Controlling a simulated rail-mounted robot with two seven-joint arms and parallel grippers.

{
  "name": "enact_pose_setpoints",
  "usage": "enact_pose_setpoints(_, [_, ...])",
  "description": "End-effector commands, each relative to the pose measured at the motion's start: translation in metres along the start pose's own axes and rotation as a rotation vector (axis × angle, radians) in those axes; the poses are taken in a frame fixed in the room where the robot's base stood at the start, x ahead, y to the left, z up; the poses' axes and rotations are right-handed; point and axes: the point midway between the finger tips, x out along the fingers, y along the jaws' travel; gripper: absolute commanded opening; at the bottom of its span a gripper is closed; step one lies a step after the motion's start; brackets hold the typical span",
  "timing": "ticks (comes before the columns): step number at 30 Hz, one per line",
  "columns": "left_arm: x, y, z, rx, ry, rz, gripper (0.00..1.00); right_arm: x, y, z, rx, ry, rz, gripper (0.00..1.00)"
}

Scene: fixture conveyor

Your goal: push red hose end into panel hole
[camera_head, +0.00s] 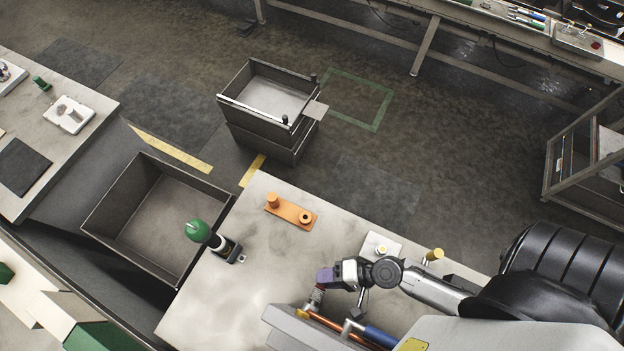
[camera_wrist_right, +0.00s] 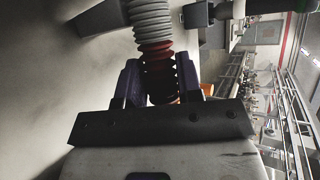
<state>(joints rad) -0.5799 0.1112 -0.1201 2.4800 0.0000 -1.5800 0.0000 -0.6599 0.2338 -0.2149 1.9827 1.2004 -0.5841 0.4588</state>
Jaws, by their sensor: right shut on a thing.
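My right gripper (camera_head: 322,281) is above the near part of the table, next to a grey panel-like housing (camera_head: 285,328). In the right wrist view, my right gripper (camera_wrist_right: 162,82) is shut on a ribbed hose. The hose is pale grey at the top, with a red section (camera_wrist_right: 155,52) and a dark section between the fingers. My left gripper is not in view.
An orange bracket (camera_head: 290,212) and a green-topped cylinder in a black holder (camera_head: 199,231) are farther left on the table (camera_head: 250,270). An open grey bin (camera_head: 103,226) stands left. A white plate (camera_head: 382,243) with a knob lies near my right arm. Copper and blue pipes (camera_head: 380,337) run beside the housing.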

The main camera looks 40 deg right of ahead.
Motion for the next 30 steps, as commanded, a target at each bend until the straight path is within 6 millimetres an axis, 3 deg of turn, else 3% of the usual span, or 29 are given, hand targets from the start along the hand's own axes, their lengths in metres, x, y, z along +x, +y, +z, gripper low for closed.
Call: enact_pose_setpoints(30, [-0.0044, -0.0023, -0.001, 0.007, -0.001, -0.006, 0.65, 0.0031, -0.001, 0.0052, -0.003, 0.006, -0.001, 0.0])
